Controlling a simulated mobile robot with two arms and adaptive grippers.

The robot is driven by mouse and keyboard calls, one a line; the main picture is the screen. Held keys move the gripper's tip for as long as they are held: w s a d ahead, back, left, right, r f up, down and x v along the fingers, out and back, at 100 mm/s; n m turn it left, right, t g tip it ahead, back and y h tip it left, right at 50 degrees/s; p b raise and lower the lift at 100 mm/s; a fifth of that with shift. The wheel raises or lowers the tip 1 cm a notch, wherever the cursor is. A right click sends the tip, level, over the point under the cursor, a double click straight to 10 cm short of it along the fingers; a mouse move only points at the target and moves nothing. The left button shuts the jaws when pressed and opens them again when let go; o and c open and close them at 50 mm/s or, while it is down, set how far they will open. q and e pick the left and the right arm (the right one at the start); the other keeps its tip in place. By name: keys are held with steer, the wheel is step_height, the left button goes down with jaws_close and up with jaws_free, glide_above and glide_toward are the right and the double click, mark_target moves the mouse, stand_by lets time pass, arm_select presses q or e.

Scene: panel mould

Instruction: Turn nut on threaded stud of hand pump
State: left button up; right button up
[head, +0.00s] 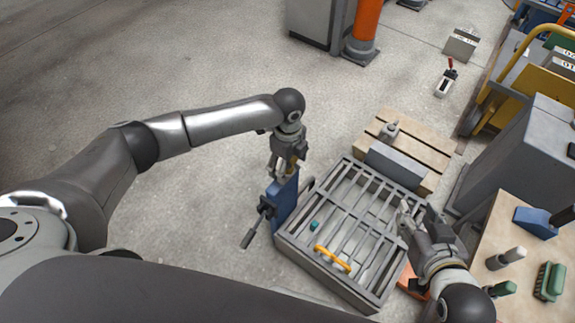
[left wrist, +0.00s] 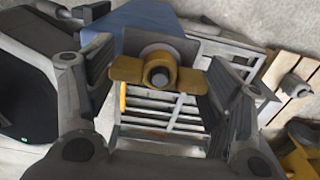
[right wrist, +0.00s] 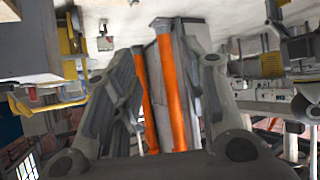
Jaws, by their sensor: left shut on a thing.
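The blue hand pump (head: 284,204) stands at the left edge of the grey mould, its dark handle (head: 252,228) sticking out to the lower left. In the left wrist view the yellow wing nut (left wrist: 128,70) sits around the end of a stud (left wrist: 158,76), with the blue pump body (left wrist: 145,32) behind it. My left gripper (head: 279,172) is above the pump, and its fingers (left wrist: 160,68) are shut on the wing nut's wings. My right gripper (head: 411,212) is over the right side of the mould, open and empty; its fingers stand apart in the right wrist view (right wrist: 168,65).
The slatted mould (head: 345,285) holds a yellow handle (head: 332,259) and a small teal piece (head: 314,225). A wooden pallet (head: 445,157) lies behind. A bench (head: 520,225) with tools stands at right. The floor left of the pump is clear.

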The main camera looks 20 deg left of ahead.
arm_select(q)
steer(key=shift+n+p, duration=0.7)
steer(key=shift+p, duration=0.3)
steer(key=shift+c, duration=0.3)
steer(key=shift+n+p, duration=0.5)
steer(key=shift+p, duration=0.05)
steer(key=shift+r+n+p, duration=0.2)
steer(key=shift+n+p, duration=0.1)
steer(key=shift+p, duration=0.3)
steer(key=shift+f, duration=0.2)
arm_select(e)
steer(key=s+d+f+g+h, duration=0.1)
steer(key=s+d+f+g, duration=0.1)
steer(key=s, duration=0.4)
steer(key=s+d+f+g+h, duration=0.1)
steer(key=s+d+f+g, duration=0.1)
steer(key=s+g, duration=0.3)
steer(key=shift+s+d+f+g, duration=0.15)
steer(key=shift+s+f+g, duration=0.25)
steer(key=shift+s, duration=0.45)
